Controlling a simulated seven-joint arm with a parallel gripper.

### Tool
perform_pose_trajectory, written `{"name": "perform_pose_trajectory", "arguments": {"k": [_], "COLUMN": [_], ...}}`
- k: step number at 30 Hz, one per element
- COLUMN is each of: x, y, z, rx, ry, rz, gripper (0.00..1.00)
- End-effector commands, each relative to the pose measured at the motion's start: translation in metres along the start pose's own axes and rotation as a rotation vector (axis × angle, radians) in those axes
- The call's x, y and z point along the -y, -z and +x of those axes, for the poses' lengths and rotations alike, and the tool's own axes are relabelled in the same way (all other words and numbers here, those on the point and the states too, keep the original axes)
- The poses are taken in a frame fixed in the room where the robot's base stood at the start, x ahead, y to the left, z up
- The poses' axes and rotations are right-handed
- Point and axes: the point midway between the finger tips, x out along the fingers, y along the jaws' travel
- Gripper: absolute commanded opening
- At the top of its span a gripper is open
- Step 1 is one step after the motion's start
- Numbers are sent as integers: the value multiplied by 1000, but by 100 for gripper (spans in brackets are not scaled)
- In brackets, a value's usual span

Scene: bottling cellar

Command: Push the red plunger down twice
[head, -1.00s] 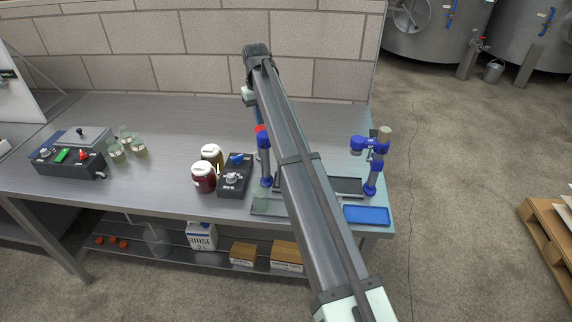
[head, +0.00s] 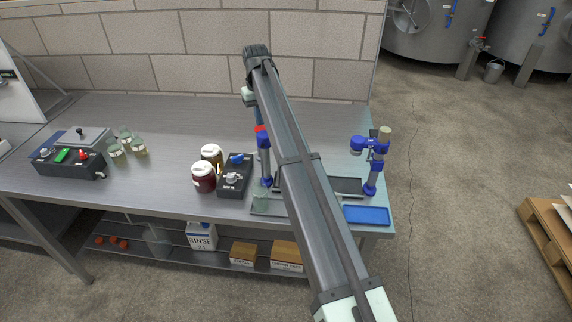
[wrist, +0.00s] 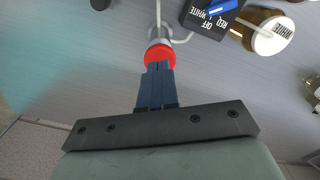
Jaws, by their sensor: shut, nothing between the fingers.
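The red plunger (head: 260,129) shows in the head view as a small red top above a blue fitting, just left of my arm, which hides part of it. In the wrist view the red plunger (wrist: 159,55) is round, with a pale stem and a tube beyond it. My gripper (wrist: 157,68) is shut and empty. Its dark blue fingertips overlap the near edge of the red plunger in the wrist view; I cannot tell whether they touch it. In the head view the fingers are mostly hidden behind my arm.
A dark switch box (head: 235,176) and two lidded jars, one red (head: 203,181) and one amber (head: 212,152), stand left of the plunger. A blue-clamped post (head: 371,168) and a blue tray (head: 367,215) are at the right. The back of the steel bench (head: 190,115) is clear.

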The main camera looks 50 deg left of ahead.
Motion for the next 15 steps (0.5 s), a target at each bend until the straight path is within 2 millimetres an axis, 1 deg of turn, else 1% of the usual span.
{"name": "perform_pose_trajectory", "arguments": {"k": [15], "x": [0], "y": [0], "z": [13], "rx": [0], "ry": [0], "rz": [0], "gripper": [0]}}
